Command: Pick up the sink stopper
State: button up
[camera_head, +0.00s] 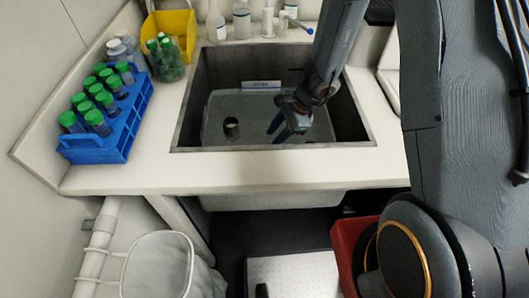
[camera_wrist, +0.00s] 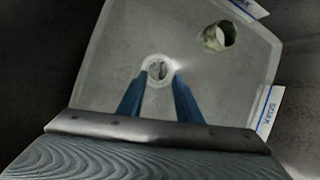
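My gripper (camera_head: 281,126) reaches down into the sink, its two blue fingers pointing at the floor of a translucent tray. In the wrist view the fingers (camera_wrist: 160,78) are apart. A small pale round piece with a dark centre (camera_wrist: 158,69) lies just ahead of and between the tips; it may be the sink stopper. I cannot tell whether the fingers touch it, and it is hidden in the head view. A short dark hollow cylinder (camera_head: 231,127) stands in the tray left of my gripper; it also shows in the wrist view (camera_wrist: 220,36).
The translucent tray (camera_head: 209,119) with white labels lies inside the dark sink (camera_head: 188,118), whose walls surround my gripper. A blue rack (camera_head: 127,140) of green-capped tubes and a yellow bin (camera_head: 182,22) stand left. Bottles (camera_head: 242,20) line the back. The front counter strip is clear.

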jog(key=shift+w+p+x, duration=0.15)
jog(key=shift+p+x, duration=0.4)
jog(key=shift+x, duration=1.25)
jog(key=shift+w+p+x, duration=0.2)
jog(key=shift+p+x, duration=0.3)
jog(key=shift+x, duration=1.35)
jog(key=shift+d, duration=0.1)
jog(key=shift+c, duration=0.5)
grip_shut()
